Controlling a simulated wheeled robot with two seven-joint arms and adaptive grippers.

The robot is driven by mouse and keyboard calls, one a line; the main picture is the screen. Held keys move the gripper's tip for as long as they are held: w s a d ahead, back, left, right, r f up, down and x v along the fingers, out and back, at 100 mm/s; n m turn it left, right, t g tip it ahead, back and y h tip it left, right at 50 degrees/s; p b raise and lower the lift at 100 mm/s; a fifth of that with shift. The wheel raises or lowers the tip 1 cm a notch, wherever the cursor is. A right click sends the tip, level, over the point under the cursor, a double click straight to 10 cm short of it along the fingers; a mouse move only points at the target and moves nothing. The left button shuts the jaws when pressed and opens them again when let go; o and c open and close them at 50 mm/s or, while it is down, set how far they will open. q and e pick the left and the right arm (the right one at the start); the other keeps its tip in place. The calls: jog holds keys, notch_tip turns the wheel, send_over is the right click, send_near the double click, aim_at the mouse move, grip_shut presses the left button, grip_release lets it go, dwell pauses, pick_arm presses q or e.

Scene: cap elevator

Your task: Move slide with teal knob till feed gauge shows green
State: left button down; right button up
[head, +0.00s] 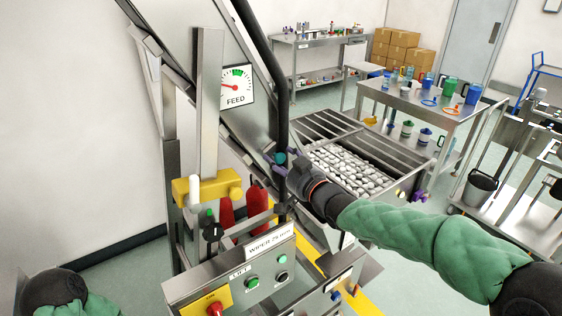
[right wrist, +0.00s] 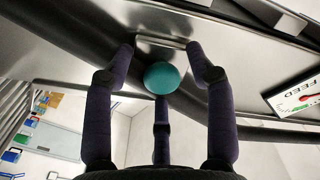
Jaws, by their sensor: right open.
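The teal knob (head: 280,158) sits on the machine's sloping metal side, beside a black tube. It also shows as a round teal ball in the right wrist view (right wrist: 162,78). My right gripper (head: 284,162) is open, with its purple fingers around the knob; a gap shows between the fingers and the ball in the right wrist view. The feed gauge (head: 236,86) is a white plate on the machine. Its red needle points left, away from the green band at the top. My left gripper is out of view; only part of that arm shows at the lower left.
A control panel (head: 238,282) with buttons stands below. A yellow block (head: 207,188) and red parts are left of the knob. A metal hopper (head: 352,166) of pale caps lies behind my right forearm. A table (head: 425,101) with cups stands farther back.

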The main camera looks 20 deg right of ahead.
grip_shut()
jog(key=shift+s+a+r+p, duration=0.15)
jog(key=shift+a+r+p, duration=0.25)
jog(key=shift+r, duration=0.4)
jog(key=shift+s+a+r+p, duration=0.15)
jog(key=shift+a+r, duration=0.3)
jog(key=shift+r, duration=0.35)
grip_release()
jog(key=shift+f, duration=0.1)
jog(key=shift+s+d, duration=0.15)
jog(key=shift+s, duration=0.1)
jog(key=v, duration=1.1)
jog(key=shift+s, duration=0.25)
